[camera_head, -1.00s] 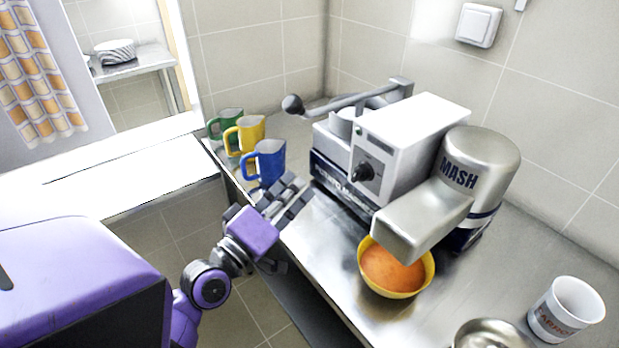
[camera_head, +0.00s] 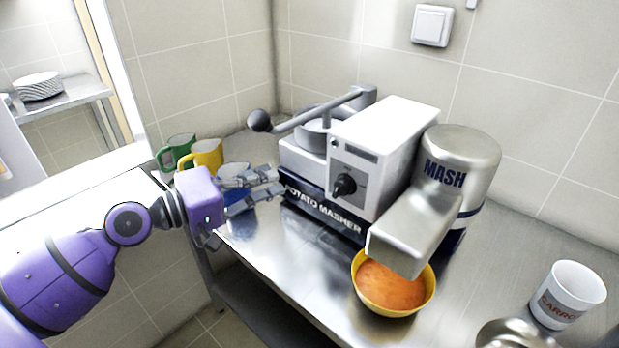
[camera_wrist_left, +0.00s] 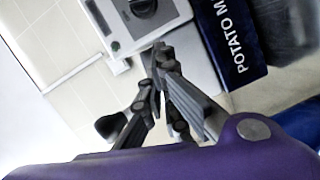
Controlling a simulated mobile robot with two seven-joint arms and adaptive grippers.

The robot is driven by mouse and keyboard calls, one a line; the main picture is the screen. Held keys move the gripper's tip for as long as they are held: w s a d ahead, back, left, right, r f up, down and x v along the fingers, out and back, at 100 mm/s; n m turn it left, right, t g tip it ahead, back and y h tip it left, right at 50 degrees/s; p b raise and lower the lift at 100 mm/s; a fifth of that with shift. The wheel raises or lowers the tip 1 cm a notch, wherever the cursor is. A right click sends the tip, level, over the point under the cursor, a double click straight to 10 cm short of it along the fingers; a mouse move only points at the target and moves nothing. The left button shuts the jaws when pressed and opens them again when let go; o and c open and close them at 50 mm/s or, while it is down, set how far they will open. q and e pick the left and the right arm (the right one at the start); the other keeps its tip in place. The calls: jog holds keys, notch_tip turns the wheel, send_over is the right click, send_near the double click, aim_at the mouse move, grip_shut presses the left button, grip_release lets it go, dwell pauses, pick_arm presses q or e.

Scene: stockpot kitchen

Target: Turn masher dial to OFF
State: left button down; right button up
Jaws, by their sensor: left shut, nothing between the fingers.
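The potato masher (camera_head: 385,150) stands on the steel counter, a white and dark blue machine with a steel MASH cylinder at its right. Its black dial (camera_head: 343,186) is on the white front panel. The dial also shows at the top of the left wrist view (camera_wrist_left: 143,7), partly cut off by the frame edge. Its setting is too small to read. My left gripper (camera_head: 279,182) is shut and empty, left of the machine's front and apart from the dial. In the left wrist view the fingertips (camera_wrist_left: 158,52) lie below the dial panel. My right gripper is not in view.
A yellow bowl of orange food (camera_head: 393,289) sits under the masher's spout. Green (camera_head: 176,150) and yellow (camera_head: 207,156) mugs stand behind my left gripper, which partly hides a blue mug. A white carrot mug (camera_head: 566,294) stands at right. A lever with a ball knob (camera_head: 259,121) sticks out leftward.

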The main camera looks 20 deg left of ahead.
aim_at(341, 188)
pick_arm(q)
jog(key=w+d+p, duration=0.1)
jog(key=w+d, duration=0.1)
jog(key=w+d+p, duration=0.1)
jog(key=d+p, duration=0.1)
jog(key=w+d+p, duration=0.1)
jog(key=w+d, duration=0.1)
jog(key=d, duration=0.1)
jog(key=shift+w+f, duration=0.3)
jog(key=shift+f, duration=0.05)
jog(key=shift+s+d+f+p, duration=0.2)
jog(key=shift+d+f+p, duration=0.15)
jog(key=shift+d+f, duration=0.05)
jog(key=shift+f, duration=0.1)
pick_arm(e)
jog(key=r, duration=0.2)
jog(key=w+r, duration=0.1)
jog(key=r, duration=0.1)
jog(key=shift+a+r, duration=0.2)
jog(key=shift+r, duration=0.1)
pick_arm(q)
jog(key=shift+s+d+f+n+t+b, duration=0.1)
jog(key=shift+d+f+n+t+b, duration=0.25)
jog(key=shift+n+b, duration=0.4)
jog(key=shift+s+d+f+n+t+b, duration=0.1)
jog(key=shift+f+n+b, duration=0.4)
jog(key=shift+n, duration=0.45)
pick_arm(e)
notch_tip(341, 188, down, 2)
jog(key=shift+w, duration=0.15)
